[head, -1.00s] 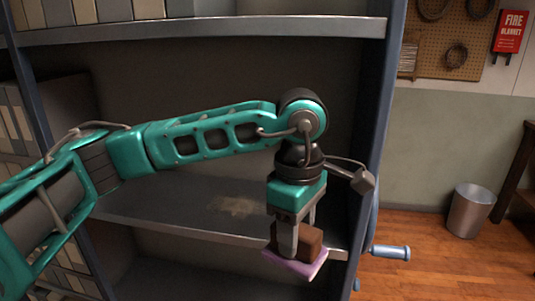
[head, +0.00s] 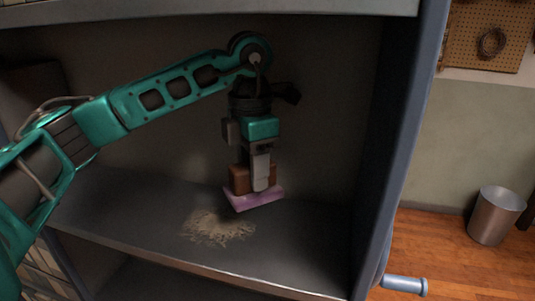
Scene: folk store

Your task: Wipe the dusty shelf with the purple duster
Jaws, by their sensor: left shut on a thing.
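The purple duster (head: 255,198) has a brown block handle (head: 238,180) on a flat purple pad. My left gripper (head: 260,178) points down and is shut on the handle. The duster is over the shelf (head: 130,205), near the back right edge of a pale tan dust patch (head: 217,229). I cannot tell whether the pad touches the shelf or hovers just above it. The dust patch lies around the middle of the grey metal shelf. My right gripper is not in view.
An upper shelf (head: 220,12) runs above my left arm. The bookcase's right side panel (head: 395,160) stands to the right of the duster. A metal bin (head: 495,216) stands on the wooden floor.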

